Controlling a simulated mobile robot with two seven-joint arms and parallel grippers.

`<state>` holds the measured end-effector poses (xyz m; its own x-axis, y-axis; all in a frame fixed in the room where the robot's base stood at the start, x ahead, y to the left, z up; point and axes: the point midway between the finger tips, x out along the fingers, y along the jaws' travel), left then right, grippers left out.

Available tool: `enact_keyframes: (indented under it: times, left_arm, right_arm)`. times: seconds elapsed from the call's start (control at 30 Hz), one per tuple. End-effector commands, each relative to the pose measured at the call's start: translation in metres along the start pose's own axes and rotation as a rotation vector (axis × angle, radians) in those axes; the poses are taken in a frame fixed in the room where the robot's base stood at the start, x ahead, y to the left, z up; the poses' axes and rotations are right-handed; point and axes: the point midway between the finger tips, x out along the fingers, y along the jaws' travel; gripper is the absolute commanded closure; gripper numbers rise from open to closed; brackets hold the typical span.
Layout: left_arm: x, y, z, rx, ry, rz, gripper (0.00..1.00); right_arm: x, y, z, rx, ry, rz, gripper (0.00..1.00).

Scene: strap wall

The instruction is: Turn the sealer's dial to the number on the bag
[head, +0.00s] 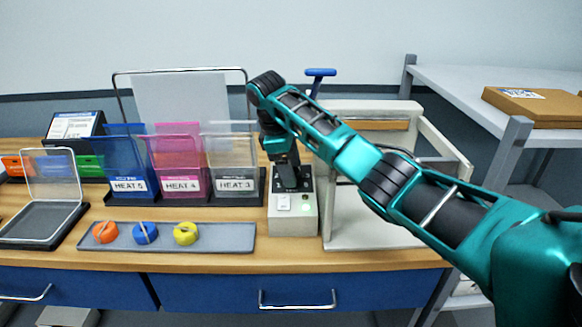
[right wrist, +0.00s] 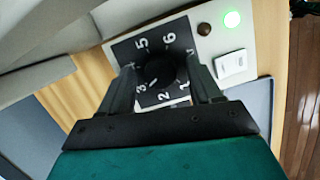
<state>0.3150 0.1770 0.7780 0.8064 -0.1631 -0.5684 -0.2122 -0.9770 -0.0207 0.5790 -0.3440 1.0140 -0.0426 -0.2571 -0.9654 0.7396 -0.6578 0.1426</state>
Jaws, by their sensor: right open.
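The sealer's control box (head: 293,222) is pale, with a white switch and a green light, at the middle of the bench. Its dial is mostly hidden by my gripper in the head view. In the right wrist view the black dial (right wrist: 160,72) sits on a black plate numbered 1 to 6. A pale mark on it seems to point near the 3. My right gripper (head: 286,172) is open, its fingers on either side of the dial; contact cannot be told. Blue, pink and clear bag-like sleeves stand behind, labelled HEAT 5 (head: 127,186), HEAT 4 (head: 181,186) and HEAT 3 (head: 236,186). My left gripper is out of view.
A grey tray (head: 220,240) holds orange, blue and yellow round pieces. An open clear-lidded case (head: 45,215) stands at left. A pale frame (head: 345,235) stands close right of the control box. A cardboard box (head: 535,105) lies on the right shelf.

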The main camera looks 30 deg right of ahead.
Motion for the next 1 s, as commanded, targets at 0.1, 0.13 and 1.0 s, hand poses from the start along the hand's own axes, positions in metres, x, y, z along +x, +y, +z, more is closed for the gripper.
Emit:
enact_keyframes:
  times: [0.1, 0.13, 1.0]
  left_arm:
    - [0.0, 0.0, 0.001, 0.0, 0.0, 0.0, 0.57]
    - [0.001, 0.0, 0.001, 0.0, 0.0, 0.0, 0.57]
    - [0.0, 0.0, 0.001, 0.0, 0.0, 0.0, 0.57]
  right_arm:
    - [-0.016, 0.001, -0.001, 0.0, 0.005, 0.003, 0.36]
    - [-0.021, 0.001, -0.001, 0.0, 0.005, 0.004, 0.36]
    - [-0.073, 0.0, 0.0, 0.001, 0.001, 0.001, 0.36]
